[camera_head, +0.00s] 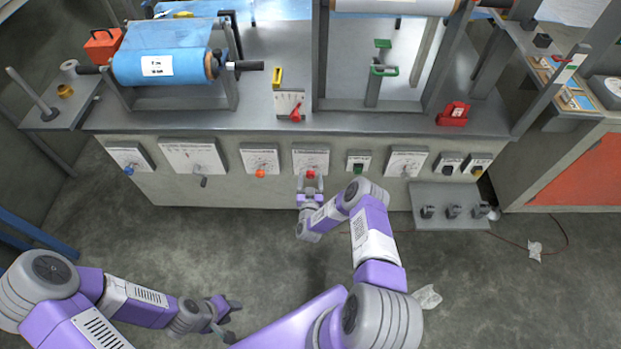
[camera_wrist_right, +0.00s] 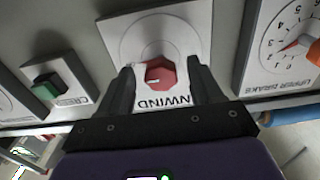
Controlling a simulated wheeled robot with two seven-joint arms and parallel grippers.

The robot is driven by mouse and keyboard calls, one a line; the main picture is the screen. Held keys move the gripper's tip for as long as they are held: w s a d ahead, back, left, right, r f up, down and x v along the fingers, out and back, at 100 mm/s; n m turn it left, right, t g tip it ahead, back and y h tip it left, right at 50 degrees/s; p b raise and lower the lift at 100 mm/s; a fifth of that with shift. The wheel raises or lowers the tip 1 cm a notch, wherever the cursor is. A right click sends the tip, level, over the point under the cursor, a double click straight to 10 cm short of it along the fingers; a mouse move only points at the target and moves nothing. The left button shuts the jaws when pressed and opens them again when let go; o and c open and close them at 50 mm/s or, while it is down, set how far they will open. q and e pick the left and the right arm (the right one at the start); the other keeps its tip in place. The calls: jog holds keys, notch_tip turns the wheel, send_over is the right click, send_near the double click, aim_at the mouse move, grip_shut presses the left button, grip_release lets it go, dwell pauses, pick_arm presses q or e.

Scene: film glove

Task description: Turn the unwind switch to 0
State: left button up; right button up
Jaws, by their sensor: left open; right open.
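The unwind switch is a red knob (camera_wrist_right: 160,74) on a white plate whose lettering reads upside down, partly covered, as "NWIND" in the right wrist view. In the head view the red knob (camera_head: 310,174) sits on the panel (camera_head: 311,158) in the middle of the machine front. My right gripper (camera_head: 311,183) is open in front of it. In the right wrist view its fingers (camera_wrist_right: 161,85) stand on either side of the knob; I cannot tell if they touch it. The knob's setting is not readable. My left gripper (camera_head: 232,318) is open and empty, low over the floor.
Beside the unwind plate are a panel with an orange knob (camera_head: 260,172) and a green switch (camera_head: 358,168). A pedal plate (camera_head: 450,213) stands at the lower right.

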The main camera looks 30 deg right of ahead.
jog(key=shift+x, duration=0.9)
jog(key=c, duration=1)
